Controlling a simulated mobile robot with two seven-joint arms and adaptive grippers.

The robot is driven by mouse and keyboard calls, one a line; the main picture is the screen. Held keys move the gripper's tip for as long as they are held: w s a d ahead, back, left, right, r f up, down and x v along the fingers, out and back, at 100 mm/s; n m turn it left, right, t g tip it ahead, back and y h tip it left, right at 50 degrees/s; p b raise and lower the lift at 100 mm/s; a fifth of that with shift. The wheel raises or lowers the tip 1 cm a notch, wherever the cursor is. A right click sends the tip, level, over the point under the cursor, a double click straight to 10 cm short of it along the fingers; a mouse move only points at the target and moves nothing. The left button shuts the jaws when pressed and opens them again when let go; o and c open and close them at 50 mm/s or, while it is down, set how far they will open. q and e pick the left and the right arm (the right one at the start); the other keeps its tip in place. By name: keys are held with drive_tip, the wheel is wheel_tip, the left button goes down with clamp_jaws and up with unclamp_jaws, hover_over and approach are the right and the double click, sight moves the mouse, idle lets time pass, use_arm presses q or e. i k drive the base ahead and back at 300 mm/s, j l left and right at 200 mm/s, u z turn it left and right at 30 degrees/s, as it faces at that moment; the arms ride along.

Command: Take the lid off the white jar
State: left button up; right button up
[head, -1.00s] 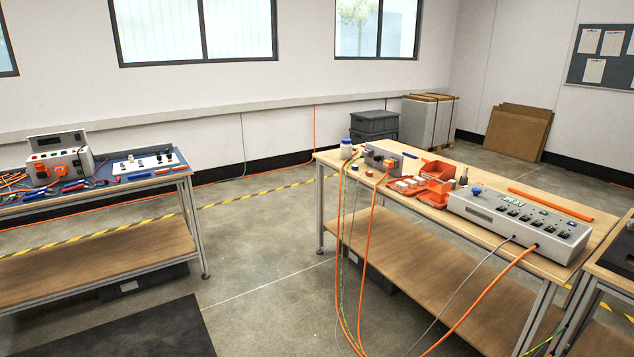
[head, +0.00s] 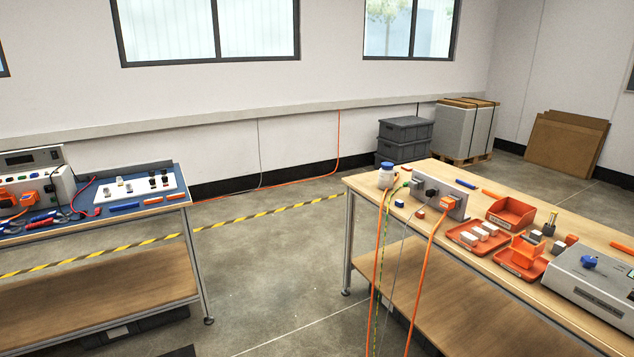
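A small white jar (head: 386,179) with a blue lid (head: 387,165) stands upright at the far left corner of the right-hand workbench (head: 480,250). The lid sits on top of the jar. Neither of my grippers shows in the head view.
A grey socket box (head: 438,197) with orange and green cables is right of the jar. Orange trays (head: 511,212) and a grey control box (head: 597,276) stand farther right. A left bench (head: 95,285) holds instruments. Open floor (head: 270,265) lies between the benches, crossed by striped tape (head: 255,212).

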sight(386, 180)
drive_tip(key=i+j+z, duration=0.1)
drive_tip(key=i, duration=1.4)
drive_tip(key=i+j+z, duration=0.15)
drive_tip(key=i+z, duration=0.3)
drive_tip(key=i+j+z, duration=0.4)
drive_tip(key=i, duration=0.15)
